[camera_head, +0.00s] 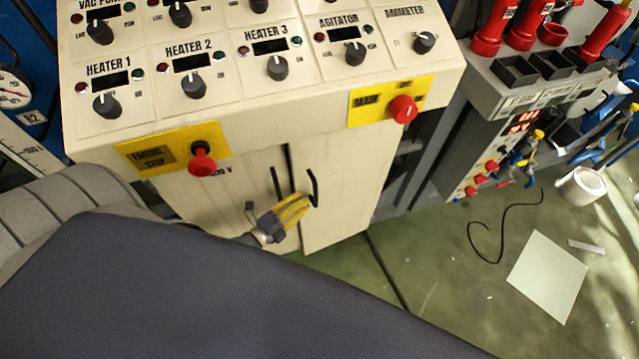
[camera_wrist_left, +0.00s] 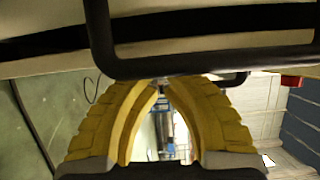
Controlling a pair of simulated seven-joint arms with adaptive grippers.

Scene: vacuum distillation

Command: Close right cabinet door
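The cream control cabinet has a right door (camera_head: 343,180) with a black handle (camera_head: 313,188) and a left door (camera_head: 222,195) with its own black handle (camera_head: 277,184). The right door looks slightly ajar, with a dark gap along its left edge. My left gripper (camera_head: 301,203) has its yellow fingers beside the right door's handle. In the left wrist view, its fingertips (camera_wrist_left: 166,84) come together just below a large black handle bar (camera_wrist_left: 205,65), with nothing visible held. Whether they touch the bar cannot be told. My right gripper is out of view.
A red emergency stop button (camera_head: 202,162) and a red main button (camera_head: 404,109) jut from the panel above the doors. A grey instrument rack (camera_head: 470,140) stands to the right. A black cable (camera_head: 490,240) and a white sheet (camera_head: 547,276) lie on the green floor.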

